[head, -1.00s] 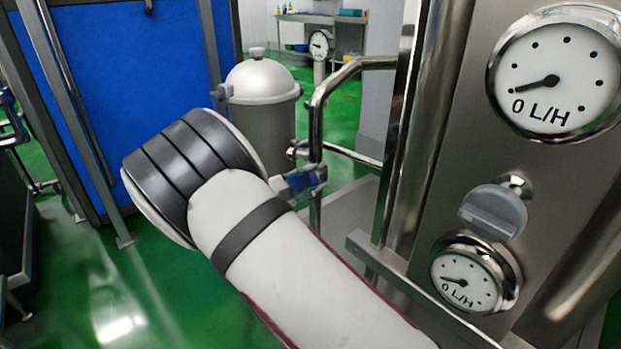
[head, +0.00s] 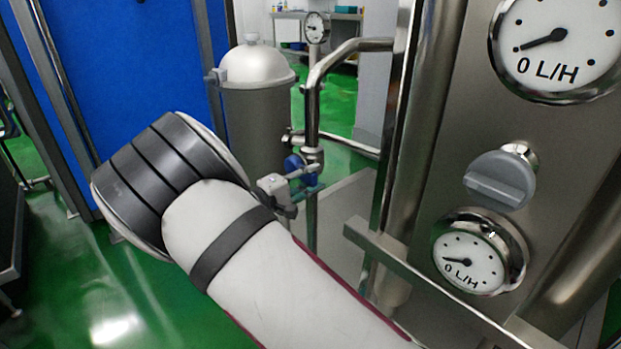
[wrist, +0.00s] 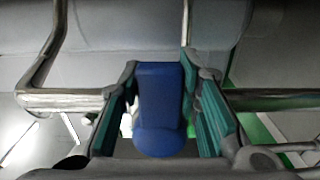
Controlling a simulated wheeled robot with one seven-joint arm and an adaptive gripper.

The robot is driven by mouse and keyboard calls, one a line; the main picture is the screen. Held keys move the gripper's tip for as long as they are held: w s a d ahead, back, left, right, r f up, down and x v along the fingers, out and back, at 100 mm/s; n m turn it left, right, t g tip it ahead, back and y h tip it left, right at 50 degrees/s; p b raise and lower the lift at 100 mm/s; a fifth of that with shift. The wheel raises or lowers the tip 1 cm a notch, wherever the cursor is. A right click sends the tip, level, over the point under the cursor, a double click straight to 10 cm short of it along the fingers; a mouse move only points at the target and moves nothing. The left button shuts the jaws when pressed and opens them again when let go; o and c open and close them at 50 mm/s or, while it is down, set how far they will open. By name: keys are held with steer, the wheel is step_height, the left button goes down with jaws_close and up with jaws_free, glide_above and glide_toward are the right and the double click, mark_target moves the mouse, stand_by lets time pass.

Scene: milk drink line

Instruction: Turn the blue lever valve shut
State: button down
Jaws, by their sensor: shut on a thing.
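The blue lever (wrist: 158,105) stands between the two green-padded fingers of my gripper (wrist: 160,112) in the wrist view. Its rounded end points down in that picture, toward my wrist. My gripper is shut on it. In the head view, the blue lever (head: 293,166) shows as a small blue patch beside the vertical steel pipe, just below a pipe joint. My gripper (head: 305,184) is there too, seen from the side, with its far finger mostly hidden. The valve body is largely hidden behind the gripper.
A steel panel with a large gauge (head: 556,42), a grey knob (head: 500,180) and a smaller gauge (head: 468,258) stands close on the right. A domed steel vessel (head: 255,105) is behind the bent pipe (head: 350,48). Open green floor (head: 110,290) lies at left.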

steer(key=shift+f, duration=0.15)
steer(key=c, duration=1.2)
jaws_free()
steer(key=shift+o, duration=0.2)
steer(key=v, duration=1.2)
